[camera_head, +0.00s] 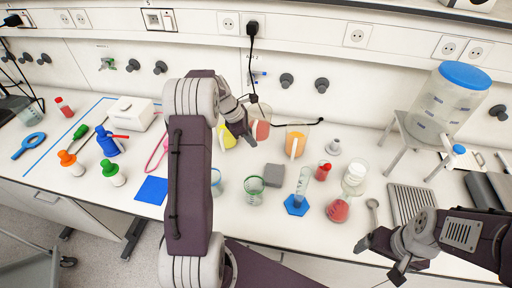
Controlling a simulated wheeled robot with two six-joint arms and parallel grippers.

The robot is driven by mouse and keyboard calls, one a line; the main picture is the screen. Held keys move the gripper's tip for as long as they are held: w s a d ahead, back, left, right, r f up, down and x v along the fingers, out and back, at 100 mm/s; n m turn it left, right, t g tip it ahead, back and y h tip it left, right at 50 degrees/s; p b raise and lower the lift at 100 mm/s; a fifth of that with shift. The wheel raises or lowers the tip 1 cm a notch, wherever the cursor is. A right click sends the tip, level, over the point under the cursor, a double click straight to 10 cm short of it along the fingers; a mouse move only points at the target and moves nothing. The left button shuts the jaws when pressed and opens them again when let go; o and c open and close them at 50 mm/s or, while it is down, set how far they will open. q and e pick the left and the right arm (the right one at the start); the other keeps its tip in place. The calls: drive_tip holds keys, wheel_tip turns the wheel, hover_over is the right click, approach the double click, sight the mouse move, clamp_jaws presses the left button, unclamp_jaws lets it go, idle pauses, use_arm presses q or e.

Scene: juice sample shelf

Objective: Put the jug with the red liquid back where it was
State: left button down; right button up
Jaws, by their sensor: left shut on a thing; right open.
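The jug with the red liquid (262,130) stands or hovers at the back of the bench, in the middle of the picture; I cannot tell if its base touches the bench. My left gripper (246,131) reaches over the bench and is shut on this jug from its left side, hiding part of it. A jug with yellow liquid (227,136) is just to the left, partly hidden by my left arm. A jug with orange liquid (296,142) stands to the right. My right gripper (376,258) is open and empty near the front edge at the right.
A grey block (274,174), a green-marked beaker (254,188), a blue-based cylinder (297,203) and a flask with red liquid (338,209) stand in front. A large blue-lidded container (446,100) on a stand is at the right. A black cable (291,124) lies behind the jugs.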

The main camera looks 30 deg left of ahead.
use_arm(q)
drive_tip(key=f, duration=0.3)
drive_tip(key=shift+w+a+f, duration=0.15)
drive_tip(key=shift+w+f, duration=0.05)
drive_tip(key=shift+w, duration=0.2)
drive_tip(key=shift+w+f, duration=0.2)
drive_tip(key=shift+f, duration=0.05)
drive_tip(key=f, duration=0.3)
drive_tip(key=shift+s+f, duration=0.15)
drive_tip(key=shift+s, duration=0.2)
drive_tip(key=shift+w+f, duration=0.15)
drive_tip(key=shift+w, duration=0.05)
drive_tip(key=c, duration=1.5)
unclamp_jaws()
drive_tip(key=shift+o, duration=0.3)
drive_tip(key=shift+s, duration=0.15)
drive_tip(key=shift+r, duration=0.2)
drive_tip(key=v, duration=1.1)
drive_tip(key=shift+r, duration=0.35)
